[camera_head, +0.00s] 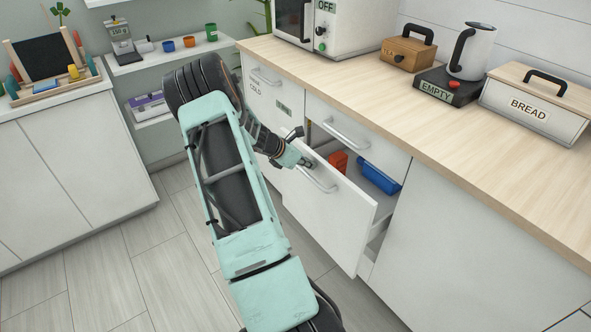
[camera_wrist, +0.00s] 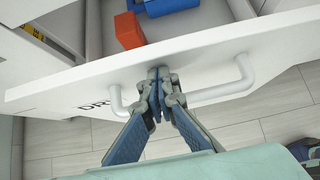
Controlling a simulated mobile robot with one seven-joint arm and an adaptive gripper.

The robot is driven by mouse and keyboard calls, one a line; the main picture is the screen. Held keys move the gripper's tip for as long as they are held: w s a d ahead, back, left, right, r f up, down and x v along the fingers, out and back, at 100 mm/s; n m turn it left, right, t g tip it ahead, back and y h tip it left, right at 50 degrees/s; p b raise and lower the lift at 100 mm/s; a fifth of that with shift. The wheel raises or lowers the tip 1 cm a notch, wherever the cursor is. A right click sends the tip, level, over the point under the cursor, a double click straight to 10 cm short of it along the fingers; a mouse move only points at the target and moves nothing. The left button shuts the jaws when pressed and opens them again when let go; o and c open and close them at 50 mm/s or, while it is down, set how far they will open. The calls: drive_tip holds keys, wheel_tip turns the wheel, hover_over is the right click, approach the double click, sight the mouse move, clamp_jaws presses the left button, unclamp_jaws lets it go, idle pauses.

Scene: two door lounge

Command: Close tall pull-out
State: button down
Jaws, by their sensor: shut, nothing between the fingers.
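The tall pull-out (camera_head: 335,215) stands open from the counter, its white front panel tilted in view and its inside showing. Its front (camera_wrist: 75,85) and bar handle (camera_wrist: 245,75) fill the middle of the wrist view. A red-orange block (camera_wrist: 128,30) and a blue item (camera_head: 378,177) lie inside it. My gripper (camera_head: 304,162) is at the upper left part of the front, by the handle. In the wrist view my gripper (camera_wrist: 158,76) is shut and empty, its fingertips at the front between the handle's two posts. Whether they touch the panel is unclear.
Above the pull-out is a closed drawer (camera_head: 358,140) under the wooden counter (camera_head: 430,100). The counter holds a kettle (camera_head: 471,52) and a bread box (camera_head: 533,103). A white cabinet (camera_head: 65,185) stands left. Grey floor (camera_head: 90,265) between is clear.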

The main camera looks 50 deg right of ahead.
drive_tip(key=s+d+p, duration=0.1)
drive_tip(key=s+d, duration=0.2)
drive_tip(key=d, duration=0.9)
drive_tip(key=shift+s+d+r+p, duration=0.15)
drive_tip(key=shift+d+p, duration=0.1)
drive_tip(key=shift+p, duration=0.05)
drive_tip(key=shift+d+r, duration=0.1)
drive_tip(key=w+a+r, duration=0.3)
drive_tip(key=a+r, duration=0.3)
drive_tip(key=a, duration=0.5)
drive_tip(key=shift+a+r+p, duration=0.2)
drive_tip(key=shift+r+p, duration=0.15)
drive_tip(key=shift+p, duration=0.05)
